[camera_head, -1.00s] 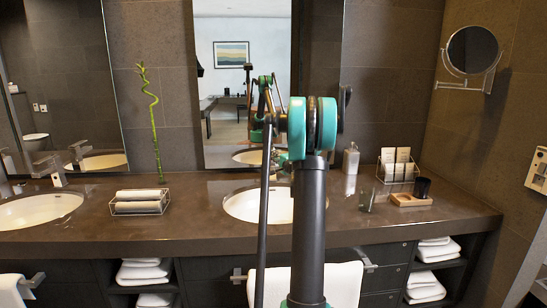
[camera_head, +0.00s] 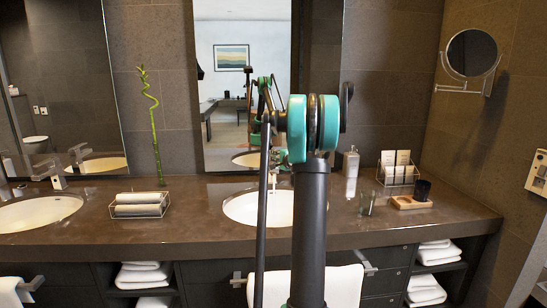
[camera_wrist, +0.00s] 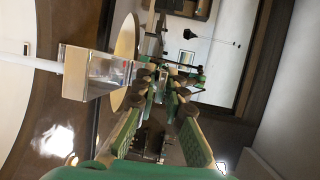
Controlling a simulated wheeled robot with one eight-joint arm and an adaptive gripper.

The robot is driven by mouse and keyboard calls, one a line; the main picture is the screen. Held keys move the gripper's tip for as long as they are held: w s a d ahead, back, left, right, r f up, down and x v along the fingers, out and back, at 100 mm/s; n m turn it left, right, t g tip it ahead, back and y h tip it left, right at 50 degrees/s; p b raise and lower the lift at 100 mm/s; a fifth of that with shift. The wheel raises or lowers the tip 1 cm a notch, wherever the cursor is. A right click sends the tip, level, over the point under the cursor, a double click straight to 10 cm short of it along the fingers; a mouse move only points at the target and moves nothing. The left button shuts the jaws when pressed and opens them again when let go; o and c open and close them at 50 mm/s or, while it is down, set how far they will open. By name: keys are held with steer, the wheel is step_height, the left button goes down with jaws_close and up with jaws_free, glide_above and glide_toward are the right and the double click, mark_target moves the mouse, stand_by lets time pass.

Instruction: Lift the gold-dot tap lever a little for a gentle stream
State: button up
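A shiny chrome tap (camera_wrist: 88,74) stands left of centre in the wrist view, seen sideways. A pale streak (camera_wrist: 30,62) like running water extends from it towards the white basin (camera_wrist: 12,100). My gripper (camera_wrist: 163,92) is open, its green-padded fingers apart, with the tips beside the tap on its right. I cannot tell whether they touch it. No gold dot can be made out, and the lever is hard to separate from the tap body and reflections. In the head view my arm hides the gripper and most of the tap at the middle sink (camera_head: 240,207).
The mirror (camera_head: 222,85) is behind the tap and reflects my arm. A towel holder (camera_head: 140,205) stands left of the middle sink. A clear glass (camera_head: 367,203), a wooden tray (camera_head: 410,203) with a dark cup (camera_head: 422,190) and a bottle (camera_head: 351,162) stand to the right.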

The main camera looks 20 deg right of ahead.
steer(key=shift+o, duration=1.3)
steer(key=shift+s, duration=0.1)
steer(key=s+d+r, duration=0.1)
steer(key=s, duration=1)
steer(key=shift+s+d+r, duration=0.15)
steer(key=shift+s+r, duration=0.1)
steer(key=shift+s, duration=0.1)
